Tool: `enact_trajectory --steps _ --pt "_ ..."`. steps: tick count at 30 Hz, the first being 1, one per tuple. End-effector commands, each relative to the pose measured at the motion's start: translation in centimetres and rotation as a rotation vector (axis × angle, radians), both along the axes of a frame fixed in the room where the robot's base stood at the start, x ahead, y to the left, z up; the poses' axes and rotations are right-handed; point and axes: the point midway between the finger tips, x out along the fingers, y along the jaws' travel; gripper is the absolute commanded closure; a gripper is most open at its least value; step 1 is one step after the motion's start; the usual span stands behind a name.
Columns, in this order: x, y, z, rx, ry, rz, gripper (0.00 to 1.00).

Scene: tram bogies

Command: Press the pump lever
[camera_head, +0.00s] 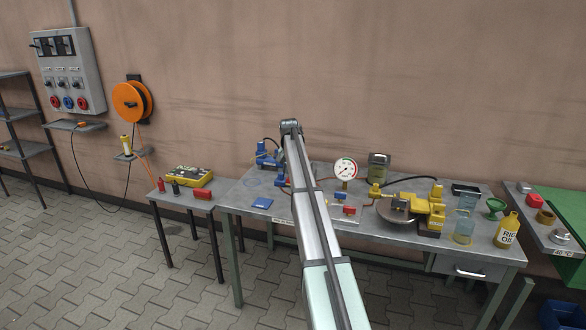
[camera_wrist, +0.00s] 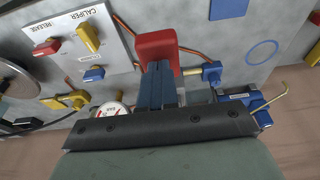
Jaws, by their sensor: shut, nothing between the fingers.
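My gripper (camera_wrist: 158,70) is shut and empty in the wrist view, its narrow dark fingers reaching out past a black plate. A red block (camera_wrist: 156,44) shows right at the fingertips; I cannot tell whether it touches them or whether it is the pump lever's grip. A blue pump-like unit (camera_wrist: 240,104) with a thin pale rod (camera_wrist: 274,97) stands to the right of the fingers. In the head view a blue unit (camera_head: 267,156) stands at the left back of the workbench (camera_head: 238,200). My arm hides the gripper and part of the bench there.
A panel marked CALIPER and RELEASE (camera_wrist: 68,20) has red and yellow knobs. A pressure gauge (camera_head: 346,169), yellow caliper assembly (camera_head: 430,208), glass jar (camera_head: 463,231) and yellow oil bottle (camera_head: 507,231) stand on the bench. Orange and dark hoses run near the fingers.

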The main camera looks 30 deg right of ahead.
Motion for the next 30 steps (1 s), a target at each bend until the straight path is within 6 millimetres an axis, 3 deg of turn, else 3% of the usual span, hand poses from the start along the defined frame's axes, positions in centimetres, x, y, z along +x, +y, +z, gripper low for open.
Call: enact_trajectory --steps 13,30 --pt "-0.5 0.4 -1.1 -0.030 -0.030 0.000 1.00" --pt "-1.2 1.1 -9.5 -0.271 -0.269 0.002 1.00"
